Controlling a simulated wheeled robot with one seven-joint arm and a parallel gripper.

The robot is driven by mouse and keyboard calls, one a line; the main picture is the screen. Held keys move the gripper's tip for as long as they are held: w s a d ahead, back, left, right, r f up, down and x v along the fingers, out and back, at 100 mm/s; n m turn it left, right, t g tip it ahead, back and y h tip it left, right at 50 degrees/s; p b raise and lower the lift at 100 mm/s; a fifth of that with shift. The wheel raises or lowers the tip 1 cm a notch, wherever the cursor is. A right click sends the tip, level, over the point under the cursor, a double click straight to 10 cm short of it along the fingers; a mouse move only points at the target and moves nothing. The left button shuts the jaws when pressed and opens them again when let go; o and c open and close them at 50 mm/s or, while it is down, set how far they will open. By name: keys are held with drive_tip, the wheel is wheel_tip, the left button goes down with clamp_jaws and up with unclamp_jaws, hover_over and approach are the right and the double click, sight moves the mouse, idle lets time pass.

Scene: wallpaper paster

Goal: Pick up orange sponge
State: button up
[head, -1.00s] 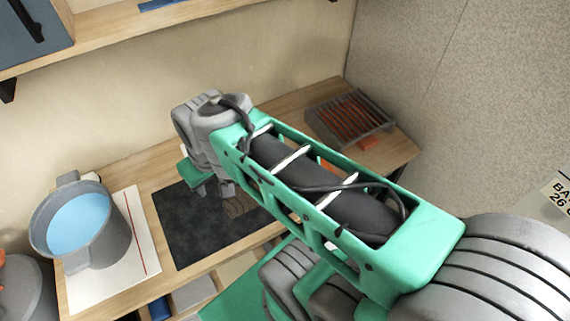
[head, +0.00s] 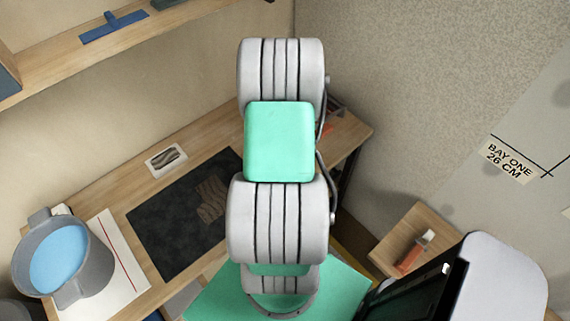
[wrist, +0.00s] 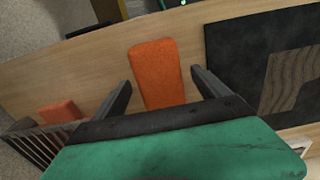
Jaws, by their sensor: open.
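An orange block that looks like the sponge (wrist: 155,72) lies on the wooden bench in the wrist view. My gripper (wrist: 160,80) is open, with one finger on each side of the sponge in the picture. No contact shows, and I cannot tell the height of the fingers above the bench. A second, smaller orange block (wrist: 60,112) lies to the left, by a slatted rack. In the head view my arm hides the gripper and most of that bench area.
The slatted dark rack (wrist: 38,142) is left of my gripper. A dark mat (head: 165,235) with a brown wood-grain patch lies on the bench (head: 190,130). A grey bucket of blue liquid (head: 90,255) stands at left. A small wooden surface (head: 390,255) holds an orange item at right.

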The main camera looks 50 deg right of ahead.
drive_tip(key=shift+f, duration=0.95)
drive_tip(key=c, duration=1.4)
drive_tip(key=shift+r, duration=0.1)
drive_tip(key=shift+c, duration=0.2)
drive_tip(key=shift+d+r, duration=0.1)
drive_tip(key=shift+r, duration=0.2)
wheel_tip(320, 180, up, 3)
drive_tip(key=shift+f+b, duration=0.1)
drive_tip(key=shift+b, duration=0.55)
drive_tip(key=s+a+r, duration=0.2)
drive_tip(key=r, duration=0.1)
drive_tip(key=a+r, duration=0.1)
drive_tip(key=r, duration=0.1)
drive_tip(key=shift+s+a, duration=0.2)
drive_tip(key=shift+s, duration=0.2)
drive_tip(key=s+a+r+b, duration=0.1)
drive_tip(key=s+a+r, duration=0.3)
drive_tip(key=s+a, duration=0.2)
drive_tip(key=shift+s+a+r, duration=0.15)
drive_tip(key=shift+a+r, duration=0.1)
drive_tip(key=shift+a, duration=0.45)
